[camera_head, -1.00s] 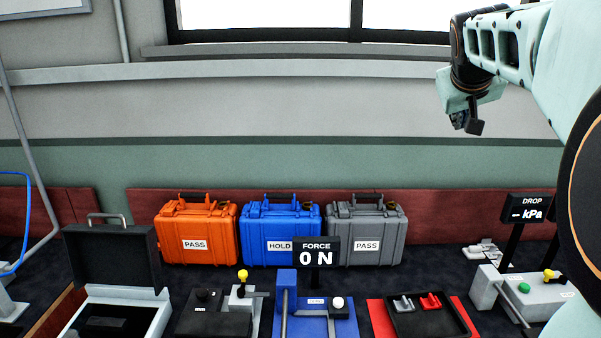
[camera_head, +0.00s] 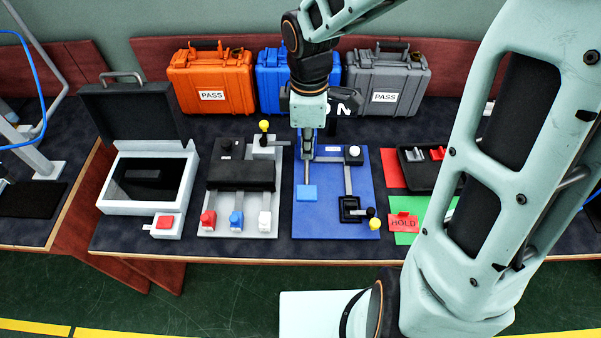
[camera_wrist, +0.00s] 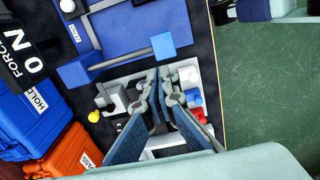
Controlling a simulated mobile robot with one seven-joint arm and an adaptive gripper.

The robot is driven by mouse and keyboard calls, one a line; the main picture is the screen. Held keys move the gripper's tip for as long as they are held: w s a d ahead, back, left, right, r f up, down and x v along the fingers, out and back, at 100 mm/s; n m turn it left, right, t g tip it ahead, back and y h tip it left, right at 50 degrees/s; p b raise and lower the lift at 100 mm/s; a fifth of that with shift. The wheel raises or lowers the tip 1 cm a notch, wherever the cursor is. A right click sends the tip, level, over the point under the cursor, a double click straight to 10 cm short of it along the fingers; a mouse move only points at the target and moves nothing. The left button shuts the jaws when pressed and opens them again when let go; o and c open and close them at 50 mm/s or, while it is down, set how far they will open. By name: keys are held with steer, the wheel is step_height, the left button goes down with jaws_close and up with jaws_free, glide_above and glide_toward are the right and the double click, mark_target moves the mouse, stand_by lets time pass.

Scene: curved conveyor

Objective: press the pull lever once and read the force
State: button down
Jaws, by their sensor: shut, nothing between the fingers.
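The blue test fixture (camera_head: 335,215) lies on the bench, with a rod ending in a blue block (camera_head: 306,193) that looks like the pull lever. The block also shows in the wrist view (camera_wrist: 164,46). The force display (camera_wrist: 22,52) reads 0 N in the wrist view; my arm partly covers it in the head view. My gripper (camera_wrist: 160,77) is shut and empty, apart from the block in the wrist view. In the head view, my wrist hangs over the back of the fixture, and the fingers are hard to make out.
Orange (camera_head: 212,82), blue (camera_head: 270,80) and grey (camera_head: 388,84) cases stand behind. Left of the fixture is a grey device (camera_head: 240,212) with red, blue and white knobs, then an open box (camera_head: 148,180). A black tray (camera_head: 412,170) and red HOLD card (camera_head: 403,222) lie right.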

mark_target(305, 192)
steer(key=shift+s+a+f, duration=0.1)
steer(key=shift+s+a, duration=0.1)
steer(key=shift+s, duration=0.2)
step_height(305, 192, down, 14)
steer(key=shift+f+b, duration=0.1)
steer(key=shift+b, duration=0.7)
